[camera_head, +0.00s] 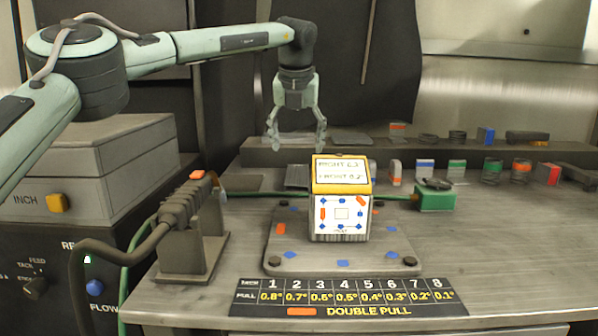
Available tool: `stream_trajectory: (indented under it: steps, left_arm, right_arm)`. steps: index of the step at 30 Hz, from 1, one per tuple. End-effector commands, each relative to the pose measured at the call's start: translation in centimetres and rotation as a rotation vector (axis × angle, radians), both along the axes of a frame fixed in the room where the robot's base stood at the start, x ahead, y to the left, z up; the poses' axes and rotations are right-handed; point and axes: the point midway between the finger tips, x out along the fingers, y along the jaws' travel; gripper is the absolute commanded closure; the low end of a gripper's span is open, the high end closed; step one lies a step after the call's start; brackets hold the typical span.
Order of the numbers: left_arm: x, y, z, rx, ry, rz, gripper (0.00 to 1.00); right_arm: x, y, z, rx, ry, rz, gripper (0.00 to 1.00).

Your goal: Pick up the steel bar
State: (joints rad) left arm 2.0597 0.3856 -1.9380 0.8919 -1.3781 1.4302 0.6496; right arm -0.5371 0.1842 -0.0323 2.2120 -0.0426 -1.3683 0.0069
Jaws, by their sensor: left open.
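My left gripper (296,146) points straight down with its two fingers spread and nothing between them. It hangs in front of the back ledge, behind and left of the yellow-topped white box. I cannot tell for certain which piece is the steel bar. A plain grey metal piece (296,176) lies on the bench below the gripper, apart from it and partly hidden by the box. Another flat grey piece (352,138) lies on the back ledge, right of the gripper. My right gripper is not in view.
The yellow-topped white box (340,215) stands on a grey plate (340,262) mid-bench. A green block (434,196) sits to its right, a ribbed cable fixture (188,205) to its left. Several coloured blocks line the back. A numbered chart (350,297) lies in front. The right bench is clear.

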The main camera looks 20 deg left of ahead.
Motion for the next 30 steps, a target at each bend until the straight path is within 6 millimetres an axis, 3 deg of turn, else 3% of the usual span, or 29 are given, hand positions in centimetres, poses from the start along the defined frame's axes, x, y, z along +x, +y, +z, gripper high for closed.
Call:
stream_trajectory:
  steps: [5,21,29,30]
  left_arm:
    - [0.4,0.3,-0.6,-0.032,-0.005,0.083,0.28]
    - [2.0,0.6,-7.1,-0.03,-0.005,0.079,0.28]
    - [2.2,0.7,-7.4,-0.03,-0.006,0.079,0.28]
    - [2.2,0.6,-7.4,-0.03,-0.006,0.079,0.31]
  right_arm:
    - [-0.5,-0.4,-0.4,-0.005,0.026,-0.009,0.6]
    - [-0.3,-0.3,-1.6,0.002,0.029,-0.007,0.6]
    - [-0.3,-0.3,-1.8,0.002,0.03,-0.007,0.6]
    - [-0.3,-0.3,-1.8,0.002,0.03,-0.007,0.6]
